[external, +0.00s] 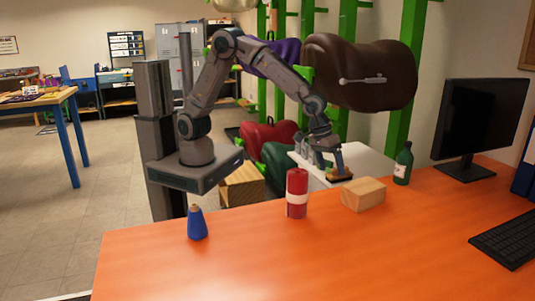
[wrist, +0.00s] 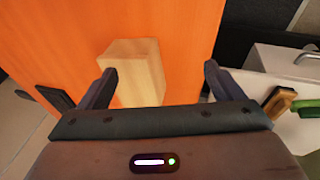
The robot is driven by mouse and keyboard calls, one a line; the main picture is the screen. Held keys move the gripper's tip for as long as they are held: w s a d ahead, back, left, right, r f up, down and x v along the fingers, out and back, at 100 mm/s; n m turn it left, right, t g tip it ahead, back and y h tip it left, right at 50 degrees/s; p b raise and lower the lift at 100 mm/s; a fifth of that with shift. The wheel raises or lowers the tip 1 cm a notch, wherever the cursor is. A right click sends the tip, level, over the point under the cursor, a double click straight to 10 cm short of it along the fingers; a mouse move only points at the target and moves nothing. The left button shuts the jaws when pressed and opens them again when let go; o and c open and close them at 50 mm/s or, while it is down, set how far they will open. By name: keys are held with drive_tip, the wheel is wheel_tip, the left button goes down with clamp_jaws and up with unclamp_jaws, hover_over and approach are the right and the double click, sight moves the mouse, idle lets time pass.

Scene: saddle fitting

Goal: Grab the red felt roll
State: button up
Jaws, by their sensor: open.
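The red felt roll (external: 297,183) stands upright on the orange table, a red cylinder with a pale band around its middle. I do not make it out in the wrist view. My gripper (external: 335,168) is to the right of the roll and beyond it, near the table's far edge. In the wrist view my gripper (wrist: 160,73) is open, its two fingers wide apart. A pale wooden block (wrist: 134,72) shows beyond the fingers, nearer the left one. I see no object held.
The wooden block (external: 363,194) lies right of the roll, and a green bottle (external: 403,165) stands behind it. A blue cone (external: 196,223) stands to the left. A monitor (external: 481,122) and keyboard (external: 506,238) are at the right. The orange table (external: 300,265) is clear in front.

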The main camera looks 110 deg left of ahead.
sight(299, 172)
drive_tip(key=s+d+r+g+p, duration=0.1)
drive_tip(key=s+d+r, duration=0.1)
drive_tip(key=d+r, duration=0.2)
drive_tip(key=s+d+r+g+p, duration=0.1)
drive_tip(key=s+d+r, duration=0.1)
drive_tip(key=d+r, duration=0.2)
drive_tip(key=s+d+r+g+p, duration=0.1)
drive_tip(key=s+d+r, duration=0.1)
drive_tip(key=d+r, duration=0.2)
drive_tip(key=shift+d+g, duration=0.3)
drive_tip(key=shift+d, duration=0.1)
drive_tip(key=shift+s+d+n, duration=0.25)
drive_tip(key=shift+n, duration=0.05)
wheel_tip(299, 172, down, 8)
drive_tip(key=shift+f, duration=0.15)
drive_tip(key=shift+s+d+f+p, duration=0.15)
drive_tip(key=shift+f+p, duration=0.3)
drive_tip(key=shift+f, duration=2.2)
drive_tip(key=c, duration=1.1)
